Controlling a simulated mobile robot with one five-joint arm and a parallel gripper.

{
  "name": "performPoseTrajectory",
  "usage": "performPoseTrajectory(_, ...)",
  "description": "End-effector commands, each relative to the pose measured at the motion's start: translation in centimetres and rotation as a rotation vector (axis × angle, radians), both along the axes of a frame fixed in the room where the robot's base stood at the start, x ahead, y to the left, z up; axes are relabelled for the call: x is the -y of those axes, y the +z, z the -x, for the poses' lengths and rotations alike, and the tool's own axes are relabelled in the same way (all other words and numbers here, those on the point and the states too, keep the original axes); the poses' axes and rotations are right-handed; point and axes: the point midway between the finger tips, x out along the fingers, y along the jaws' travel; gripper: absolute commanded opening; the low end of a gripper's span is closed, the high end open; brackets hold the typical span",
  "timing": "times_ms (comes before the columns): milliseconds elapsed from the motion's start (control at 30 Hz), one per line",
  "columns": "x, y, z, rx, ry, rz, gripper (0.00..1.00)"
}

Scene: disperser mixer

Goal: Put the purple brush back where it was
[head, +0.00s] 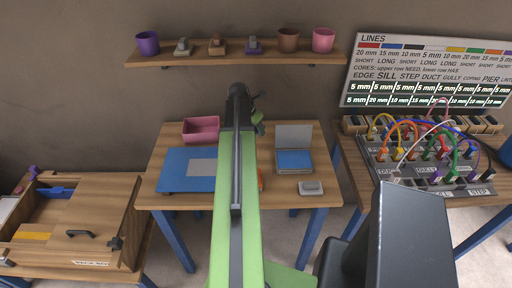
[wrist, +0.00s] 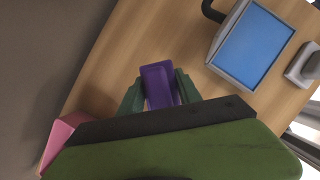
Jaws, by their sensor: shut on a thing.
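My gripper (wrist: 160,92) is shut on the purple brush (wrist: 158,80), which sits between its two green fingers in the wrist view. The brush is a purple block with a darker edge. It is above the wooden table; I cannot tell whether it touches the wood. In the head view my gripper (head: 258,122) is over the back edge of the middle table (head: 160,152), mostly hidden by my arm, and the held brush does not show.
A wall shelf (head: 235,60) holds a purple cup (head: 148,43), brown and pink cups, and several small blocks, one purplish (head: 254,46). The table holds a pink bin (head: 201,130), blue mat (head: 185,172), blue-screened device (head: 294,160) and grey block (head: 310,188). A cable panel (head: 430,152) stands right.

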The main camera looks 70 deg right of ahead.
Motion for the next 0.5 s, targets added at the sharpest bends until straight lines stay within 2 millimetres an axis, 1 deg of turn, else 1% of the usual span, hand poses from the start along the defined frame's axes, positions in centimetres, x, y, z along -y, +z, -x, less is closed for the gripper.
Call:
performPoseTrajectory(33,0.0,-2.3,0.0,0.000,0.000,0.000,0.00)
performPoseTrajectory(100,0.0,-3.8,0.0,0.000,0.000,0.000,0.00)
performPoseTrajectory(200,0.0,-4.6,0.0,0.000,0.000,0.000,0.00)
performPoseTrajectory(300,0.0,-4.3,-0.1,0.000,0.001,0.000,0.00)
performPoseTrajectory(367,0.0,-4.6,-0.1,0.000,0.001,0.000,0.00)
performPoseTrajectory(500,0.0,-7.0,-0.1,0.000,0.001,0.000,0.00)
